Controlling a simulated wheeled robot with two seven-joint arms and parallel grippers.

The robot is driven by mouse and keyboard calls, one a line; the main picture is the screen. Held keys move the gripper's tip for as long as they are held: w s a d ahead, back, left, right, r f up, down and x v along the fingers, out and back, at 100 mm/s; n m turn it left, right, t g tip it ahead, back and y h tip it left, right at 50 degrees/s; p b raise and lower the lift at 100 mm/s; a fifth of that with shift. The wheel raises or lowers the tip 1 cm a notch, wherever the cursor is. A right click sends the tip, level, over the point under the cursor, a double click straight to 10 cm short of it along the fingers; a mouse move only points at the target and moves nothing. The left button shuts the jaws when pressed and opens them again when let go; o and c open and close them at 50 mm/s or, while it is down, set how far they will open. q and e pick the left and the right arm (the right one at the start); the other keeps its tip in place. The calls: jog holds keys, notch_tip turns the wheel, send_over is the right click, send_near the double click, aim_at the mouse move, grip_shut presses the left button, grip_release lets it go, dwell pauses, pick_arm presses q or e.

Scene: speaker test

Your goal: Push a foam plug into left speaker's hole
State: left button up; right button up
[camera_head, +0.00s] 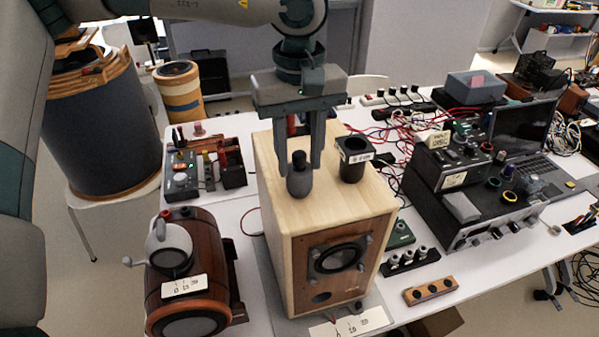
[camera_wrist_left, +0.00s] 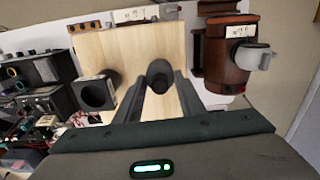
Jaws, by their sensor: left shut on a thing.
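A dark grey, rounded foam plug (camera_head: 300,183) with a black knob on top is over the top of the pale wooden speaker (camera_head: 275,200). My left gripper (camera_head: 301,160) points down from above and is shut on the plug, which shows between the fingers in the left wrist view (camera_wrist_left: 160,76). I cannot tell whether the plug touches the wood. The speaker's front has a round driver (camera_head: 338,257) and, below it, a small dark round hole (camera_head: 321,298), which looks empty. The front is hidden in the left wrist view. My right gripper is not in view.
A black labelled cup (camera_head: 353,163) stands on the speaker, right of the plug; it also shows in the wrist view (camera_wrist_left: 95,93). A brown barrel-shaped device (camera_head: 215,258) stands at left. Amplifiers (camera_head: 470,205) and cables crowd the right. A small wooden block (camera_head: 430,290) lies at front right.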

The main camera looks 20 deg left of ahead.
pick_arm(q)
jog(key=shift+r, duration=0.1)
